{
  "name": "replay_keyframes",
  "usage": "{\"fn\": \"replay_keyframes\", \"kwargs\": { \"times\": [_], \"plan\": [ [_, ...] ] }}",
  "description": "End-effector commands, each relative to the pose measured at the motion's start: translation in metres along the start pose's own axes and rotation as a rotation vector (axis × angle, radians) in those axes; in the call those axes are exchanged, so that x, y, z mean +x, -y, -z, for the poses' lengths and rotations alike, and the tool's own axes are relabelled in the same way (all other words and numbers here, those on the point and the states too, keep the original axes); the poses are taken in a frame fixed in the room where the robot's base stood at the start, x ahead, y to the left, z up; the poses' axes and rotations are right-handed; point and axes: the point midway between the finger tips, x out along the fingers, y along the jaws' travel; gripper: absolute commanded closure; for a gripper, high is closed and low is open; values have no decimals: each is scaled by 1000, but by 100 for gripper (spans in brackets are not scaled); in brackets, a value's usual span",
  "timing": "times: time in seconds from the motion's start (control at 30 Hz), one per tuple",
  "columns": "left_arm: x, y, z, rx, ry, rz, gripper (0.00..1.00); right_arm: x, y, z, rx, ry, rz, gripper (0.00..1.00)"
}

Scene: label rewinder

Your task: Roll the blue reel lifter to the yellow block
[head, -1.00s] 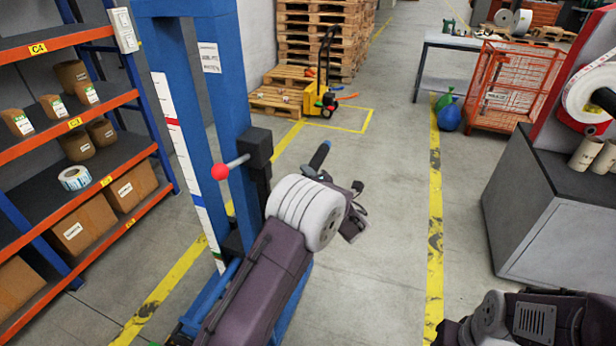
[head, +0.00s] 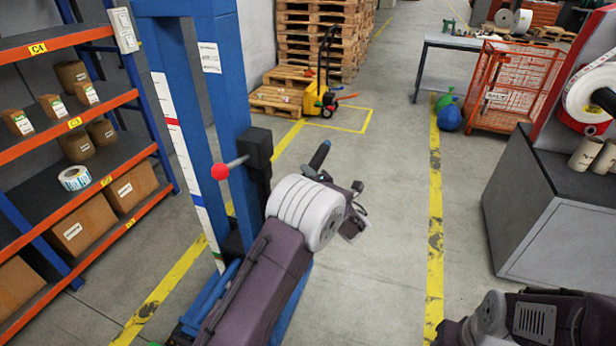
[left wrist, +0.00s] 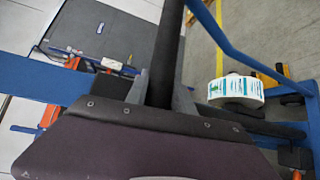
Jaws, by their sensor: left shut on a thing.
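The blue reel lifter (head: 219,95) stands upright at the left in the head view, with a red-knobbed lever on its mast. One black handle grip (head: 320,155) sticks up behind my left wrist. In the left wrist view my left gripper (left wrist: 162,92) is shut around a black bar (left wrist: 163,50), seemingly the lifter's handle. My own wrist hides the grasp in the head view. A white and teal label reel (left wrist: 236,89) sits low beside the lifter's blue frame. A yellow thing (left wrist: 274,77) shows partly behind it; I cannot tell if it is the yellow block. My right gripper is out of view.
An orange and blue shelf (head: 75,125) stands close to the lifter's left. A yellow pallet truck (head: 318,100) and stacked pallets (head: 320,40) are ahead. A grey cabinet (head: 545,215) and orange cage (head: 500,90) stand right. The floor between the yellow lines is clear.

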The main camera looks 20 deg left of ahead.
Motion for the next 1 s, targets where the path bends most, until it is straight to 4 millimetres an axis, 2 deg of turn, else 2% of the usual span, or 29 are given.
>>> {"fn": "replay_keyframes", "kwargs": {
  "times": [0.6, 0.63, 0.7, 1.0],
  "plan": [
    [11, -2, 13, 1, -6, 1, 100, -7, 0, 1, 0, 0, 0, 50],
    [11, -2, 13, 1, -7, 1, 68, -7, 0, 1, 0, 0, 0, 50],
    [11, -2, 12, 0, -6, 1, 50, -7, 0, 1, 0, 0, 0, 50],
    [10, -2, 11, 0, -1, 1, 50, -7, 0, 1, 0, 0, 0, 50]
  ]
}}
